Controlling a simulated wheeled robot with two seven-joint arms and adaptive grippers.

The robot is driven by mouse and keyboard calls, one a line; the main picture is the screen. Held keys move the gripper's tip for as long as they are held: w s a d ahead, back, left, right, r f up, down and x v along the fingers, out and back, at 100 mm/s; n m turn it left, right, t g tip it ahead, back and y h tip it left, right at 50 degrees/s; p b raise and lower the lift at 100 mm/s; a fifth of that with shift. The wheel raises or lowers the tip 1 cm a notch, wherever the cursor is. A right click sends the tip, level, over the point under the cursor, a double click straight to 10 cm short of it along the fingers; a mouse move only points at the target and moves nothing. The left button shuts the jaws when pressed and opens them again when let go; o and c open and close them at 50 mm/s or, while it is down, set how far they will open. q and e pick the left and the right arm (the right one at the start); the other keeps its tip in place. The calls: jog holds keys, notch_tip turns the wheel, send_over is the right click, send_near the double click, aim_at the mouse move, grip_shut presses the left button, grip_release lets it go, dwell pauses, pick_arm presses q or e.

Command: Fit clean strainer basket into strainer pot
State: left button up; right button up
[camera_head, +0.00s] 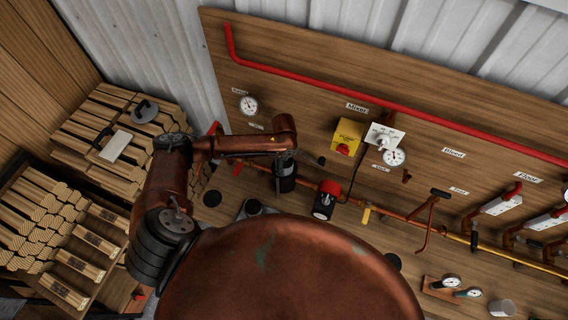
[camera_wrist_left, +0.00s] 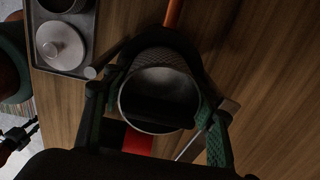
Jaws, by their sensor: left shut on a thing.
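A round basket with a bright metal rim and meshed side (camera_wrist_left: 158,95) sits between the green-padded fingers of my left gripper (camera_wrist_left: 155,125) in the left wrist view. The fingers are shut on it, and its inside looks empty and dark. A dark curved body (camera_wrist_left: 187,38) with an orange pipe entering it lies just behind the basket; it looks like the strainer pot. I cannot tell whether the basket is inside it or only in front. In the head view my left gripper (camera_head: 286,176) reaches the board's lower left, and the basket is too small to make out. My right gripper is out of view.
A dark tray (camera_wrist_left: 82,68) with a pale lidded round piece (camera_wrist_left: 60,46) stands left of the gripper. A red-topped device (camera_head: 326,198), a yellow box (camera_head: 347,136) and gauges line the wooden board (camera_head: 300,115). Stacked firewood (camera_head: 35,225) fills the left.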

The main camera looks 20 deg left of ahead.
pick_arm(q)
jog(key=shift+f, duration=0.3)
jog(key=o, duration=1.5)
jog(key=shift+r, duration=0.1)
jog(key=shift+w+r+p, duration=0.1)
jog(key=shift+r+p, duration=0.5)
jog(key=shift+r, duration=0.1)
jog(key=shift+r+p, duration=2.3)
jog(key=shift+p, duration=0.1)
